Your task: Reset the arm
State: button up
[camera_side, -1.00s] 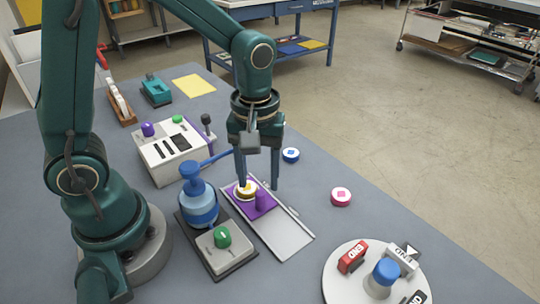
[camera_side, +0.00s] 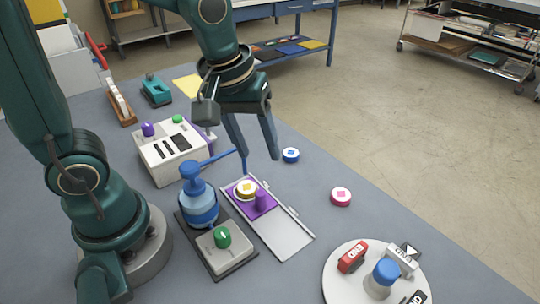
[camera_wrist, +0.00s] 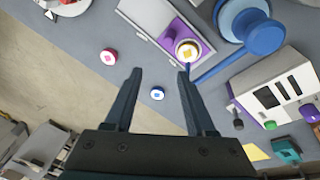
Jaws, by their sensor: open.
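My gripper (camera_side: 260,160) is open and empty, raised above the table behind the purple slide plate. In the wrist view my gripper (camera_wrist: 160,75) has its two fingers spread, with a blue-marked puck (camera_wrist: 157,94) showing between them on the table below. A yellow-marked puck (camera_side: 246,187) sits on the purple plate (camera_side: 243,208) beside a purple knob (camera_side: 262,201). It also shows in the wrist view (camera_wrist: 187,50), apart from my fingers.
A blue press (camera_side: 199,205) with a lever stands left of the slide. A white control box (camera_side: 168,160) is behind it. A pink-marked puck (camera_side: 341,197) lies right, and a round white turntable (camera_side: 340,285) with stamps is at front right. Open table lies between.

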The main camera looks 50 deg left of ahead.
jog(key=s+a+r+m+t, duration=0.1)
jog(key=s+r+m+t, duration=0.1)
jog(key=s+m, duration=0.5)
jog(key=shift+s+a+r+t, duration=0.3)
jog(key=shift+s+r, duration=0.1)
jog(key=shift+r, duration=0.1)
dwell(1.0)
